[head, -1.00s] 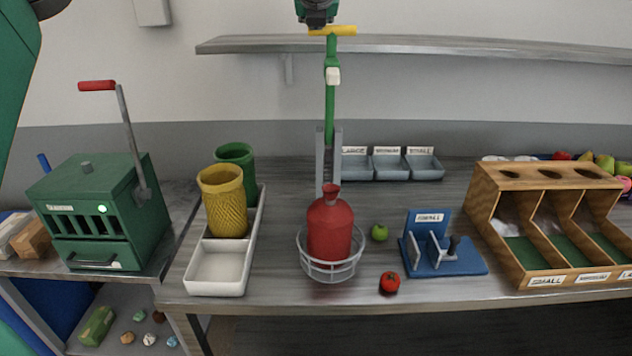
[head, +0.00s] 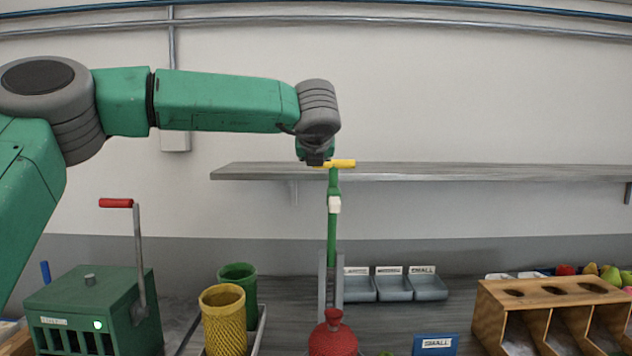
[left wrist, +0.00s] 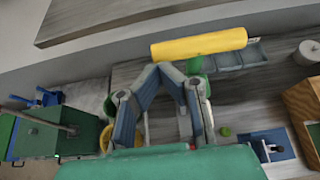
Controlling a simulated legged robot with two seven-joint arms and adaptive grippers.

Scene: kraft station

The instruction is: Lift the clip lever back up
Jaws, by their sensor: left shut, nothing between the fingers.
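A tall green lever (head: 333,228) with a yellow crossbar handle (head: 342,163) stands upright in a grey slotted post (head: 323,285) behind the red bottle (head: 333,338). My left gripper (head: 314,160) is at the handle's left end in the head view, pointing away from me and partly covering it. In the left wrist view, the gripper (left wrist: 158,70) is shut and empty. The yellow handle (left wrist: 200,43) lies just past the fingertips there, and I cannot tell whether they touch. The lever's lower end is hidden by the bottle. My right gripper is not in view.
A grey wall shelf (head: 420,174) runs behind the handle. A green box with a red-handled crank (head: 116,203) and yellow (head: 223,318) and green (head: 238,280) cups stand left. Labelled grey bins (head: 393,288) and a wooden divider (head: 545,293) stand right.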

